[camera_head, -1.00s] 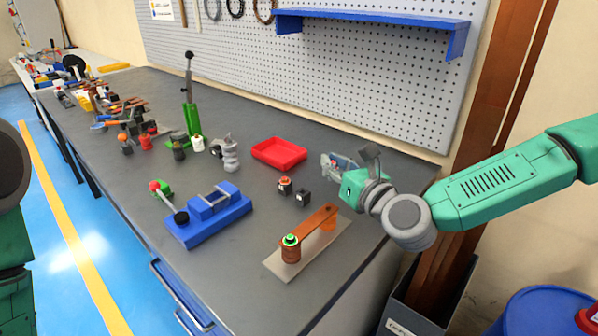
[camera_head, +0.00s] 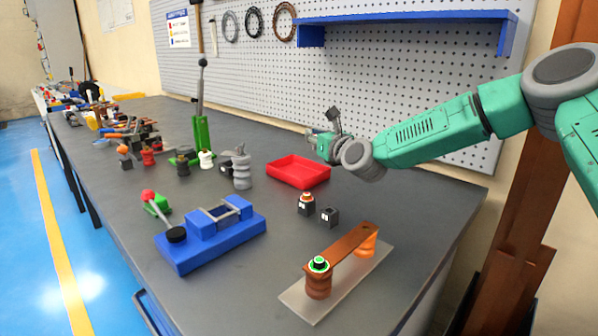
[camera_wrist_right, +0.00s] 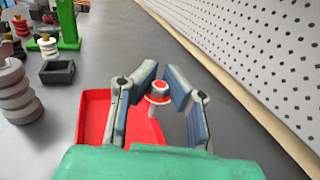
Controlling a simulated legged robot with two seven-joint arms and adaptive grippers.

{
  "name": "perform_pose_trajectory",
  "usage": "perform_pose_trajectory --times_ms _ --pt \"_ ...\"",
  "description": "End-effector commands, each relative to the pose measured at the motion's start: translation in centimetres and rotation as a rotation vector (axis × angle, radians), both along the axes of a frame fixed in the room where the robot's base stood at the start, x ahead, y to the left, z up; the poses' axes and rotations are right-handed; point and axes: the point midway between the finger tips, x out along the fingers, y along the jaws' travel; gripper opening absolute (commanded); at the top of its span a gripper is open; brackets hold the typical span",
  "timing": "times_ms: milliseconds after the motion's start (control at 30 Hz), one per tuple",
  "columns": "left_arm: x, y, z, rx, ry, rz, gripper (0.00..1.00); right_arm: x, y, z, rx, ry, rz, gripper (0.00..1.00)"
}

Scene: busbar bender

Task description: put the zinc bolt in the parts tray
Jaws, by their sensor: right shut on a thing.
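The red parts tray (camera_head: 297,172) lies on the grey bench below the pegboard and looks empty in the head view. My right gripper (camera_head: 318,136) is just above and behind the tray's far right edge. In the right wrist view, its two blue-padded fingers (camera_wrist_right: 164,90) are closed on the zinc bolt (camera_wrist_right: 160,91), which has a grey head, a red ring and a pale shank pointing down. The tray (camera_wrist_right: 92,118) shows below and left of the bolt, partly hidden by a finger. The bolt is too small to make out in the head view. My left gripper is out of view.
An insulator with an orange top (camera_head: 306,203) and a small black block (camera_head: 329,215) stand in front of the tray. A copper bar on insulators (camera_head: 340,250) is at front right, a blue bender (camera_head: 212,238) at front left. The pegboard (camera_head: 400,90) rises behind.

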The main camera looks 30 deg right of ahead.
Motion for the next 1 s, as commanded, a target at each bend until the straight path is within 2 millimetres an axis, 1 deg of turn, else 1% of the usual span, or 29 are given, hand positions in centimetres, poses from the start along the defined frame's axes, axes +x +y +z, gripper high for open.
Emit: perform_pose_trajectory --times_ms 33,267,500,567,833,867,900,933,1000 --pt "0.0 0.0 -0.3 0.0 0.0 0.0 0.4 0.0 0.1 -1.0 -0.003 0.002 0.001 0.0" --pt "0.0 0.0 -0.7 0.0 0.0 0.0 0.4 0.0 -0.1 -3.0 0.001 0.001 0.001 0.0" --pt "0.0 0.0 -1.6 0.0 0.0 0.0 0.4 0.0 -0.1 -6.8 0.0 0.001 0.001 0.0" --pt "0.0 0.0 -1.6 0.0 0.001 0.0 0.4 0.0 -0.1 -7.2 0.0 0.0 0.001 0.0" --pt "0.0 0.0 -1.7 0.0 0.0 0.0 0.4 0.0 0.0 -7.2 0.001 0.0 0.001 0.0" --pt "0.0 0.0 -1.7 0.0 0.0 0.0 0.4 0.0 0.0 -7.2 0.001 0.0 0.001 0.1" --pt "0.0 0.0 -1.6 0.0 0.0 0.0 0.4 0.0 0.0 -7.2 0.001 0.0 0.001 0.24" --pt "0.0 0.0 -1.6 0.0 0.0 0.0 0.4 0.0 0.0 -7.2 0.001 0.0 0.001 0.28" --pt "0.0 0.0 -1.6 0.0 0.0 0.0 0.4 0.0 0.0 -7.2 0.001 0.0 0.001 0.28"
